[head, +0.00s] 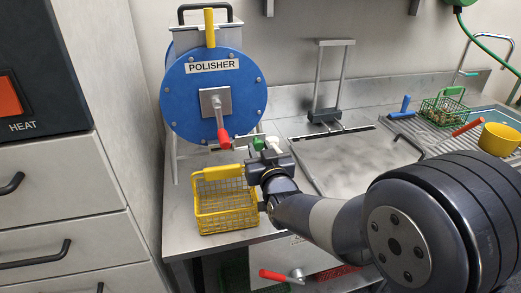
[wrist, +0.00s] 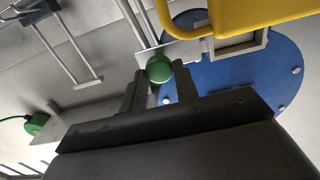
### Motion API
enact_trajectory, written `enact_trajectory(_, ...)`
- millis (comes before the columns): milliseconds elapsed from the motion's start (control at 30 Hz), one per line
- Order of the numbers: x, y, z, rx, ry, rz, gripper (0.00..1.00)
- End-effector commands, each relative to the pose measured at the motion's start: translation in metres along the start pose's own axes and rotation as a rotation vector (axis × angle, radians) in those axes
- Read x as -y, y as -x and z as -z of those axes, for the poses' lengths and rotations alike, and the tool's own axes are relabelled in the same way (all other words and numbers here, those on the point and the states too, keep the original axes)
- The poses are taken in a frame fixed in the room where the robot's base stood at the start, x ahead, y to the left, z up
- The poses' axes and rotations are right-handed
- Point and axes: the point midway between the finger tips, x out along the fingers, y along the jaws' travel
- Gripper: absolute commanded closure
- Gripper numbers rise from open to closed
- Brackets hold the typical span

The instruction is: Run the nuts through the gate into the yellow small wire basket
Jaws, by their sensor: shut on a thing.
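The yellow small wire basket (head: 227,213) stands upright on the steel counter below the front of the blue polisher (head: 190,105). I see no nuts through its mesh. Part of its yellow frame (wrist: 262,14) crosses the top right of the wrist view. My gripper (head: 262,150) is just right of and above the basket. In the wrist view, its fingers (wrist: 160,80) are closed around a green ball knob (wrist: 158,68) by a metal plate on the polisher front. The knob (head: 258,143) is partly hidden in the head view.
A red-handled crank (head: 224,138) sits on the polisher front, left of my gripper. A green wire basket (head: 443,108), blue and red handles and a yellow pot (head: 499,139) are at the right by the sink. A red-handled lever (head: 275,275) juts from the counter front.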

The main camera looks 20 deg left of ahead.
Motion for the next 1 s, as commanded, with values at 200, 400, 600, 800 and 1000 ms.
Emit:
enact_trajectory(200, 0.000, 0.000, 0.000, 0.000, 0.000, 0.000, 0.93)
enact_trajectory(400, 0.000, 0.000, 0.000, 0.000, 0.000, 0.000, 1.00)
enact_trajectory(600, -0.003, 0.000, -0.002, -0.001, 0.000, -0.001, 1.00)
enact_trajectory(800, -0.030, 0.000, -0.005, -0.005, 0.000, -0.002, 1.00)
enact_trajectory(1000, -0.055, 0.000, -0.002, -0.003, 0.000, -0.001, 1.00)
